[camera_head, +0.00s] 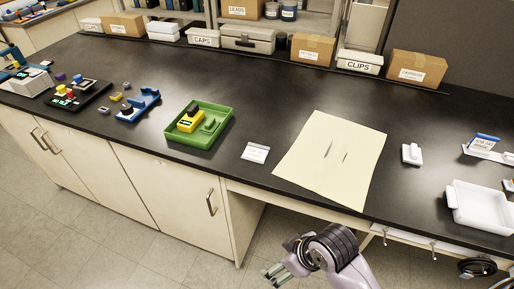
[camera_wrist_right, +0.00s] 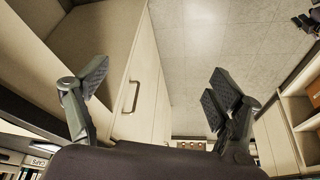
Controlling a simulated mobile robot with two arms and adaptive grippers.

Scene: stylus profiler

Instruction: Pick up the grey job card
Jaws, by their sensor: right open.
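A small pale card (camera_head: 255,152), light grey to white with faint print, lies on the black bench near its front edge. It looks like the job card; its exact shade is hard to tell. My right gripper (camera_head: 276,273) is below and in front of the bench edge, well apart from the card. In the right wrist view my right gripper (camera_wrist_right: 158,92) has its two fingers wide apart with nothing between them. The card does not show there. My left gripper is not in view.
A cream sheet (camera_head: 325,185) with two dark slender items lies right of the card. A green tray (camera_head: 218,133) with a yellow device stands to its left. A white tray (camera_head: 473,222) sits far right. Labelled boxes line the back. Bare bench surrounds the card.

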